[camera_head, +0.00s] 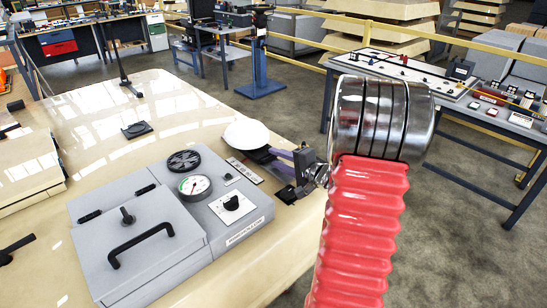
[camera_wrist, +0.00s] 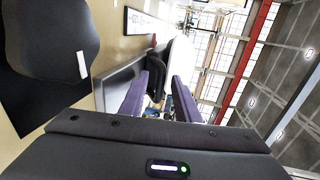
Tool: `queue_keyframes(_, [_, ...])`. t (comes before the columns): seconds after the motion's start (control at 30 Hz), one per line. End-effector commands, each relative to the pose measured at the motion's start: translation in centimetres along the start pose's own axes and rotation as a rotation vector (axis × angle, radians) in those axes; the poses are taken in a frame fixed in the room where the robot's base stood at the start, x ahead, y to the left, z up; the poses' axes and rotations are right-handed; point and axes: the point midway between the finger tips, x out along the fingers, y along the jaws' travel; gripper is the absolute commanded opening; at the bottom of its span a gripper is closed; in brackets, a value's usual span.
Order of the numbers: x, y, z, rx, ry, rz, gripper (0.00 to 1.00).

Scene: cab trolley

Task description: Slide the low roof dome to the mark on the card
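A smooth white dome (camera_head: 246,134) sits on the cream surface (camera_head: 100,115), just behind the grey panel box. My gripper (camera_head: 272,158), with purple fingers, reaches in from the right, close beside the dome; contact cannot be told. In the wrist view the fingers (camera_wrist: 160,98) stand apart, with nothing clearly held between them. A black square card (camera_head: 287,194) lies near the surface's right edge, below my gripper. In the wrist view a black card (camera_wrist: 30,112) shows at the left, partly covered by a dark grey rounded shape with a white tick (camera_wrist: 83,65).
The grey panel box (camera_head: 145,250) with a raised handle, gauge (camera_head: 195,186) and black round vent (camera_head: 184,161) stands left of my gripper. A small dark piece (camera_head: 137,130) lies farther back. The cream surface around it is mostly bare. A yellow rail and workbenches stand beyond.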

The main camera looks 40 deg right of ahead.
Motion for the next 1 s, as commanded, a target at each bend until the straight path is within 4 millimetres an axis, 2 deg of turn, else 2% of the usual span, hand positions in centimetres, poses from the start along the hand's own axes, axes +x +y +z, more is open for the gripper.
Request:
queue_keyframes(0.2, [2.2, 0.0, 0.1, 0.0, -0.001, 0.0, 0.29])
queue_keyframes(0.57, [2.5, -0.1, 0.0, -0.001, -0.001, -0.001, 0.29])
queue_keyframes(1.0, [2.6, 0.0, 0.1, 0.0, -0.002, 0.0, 0.0])
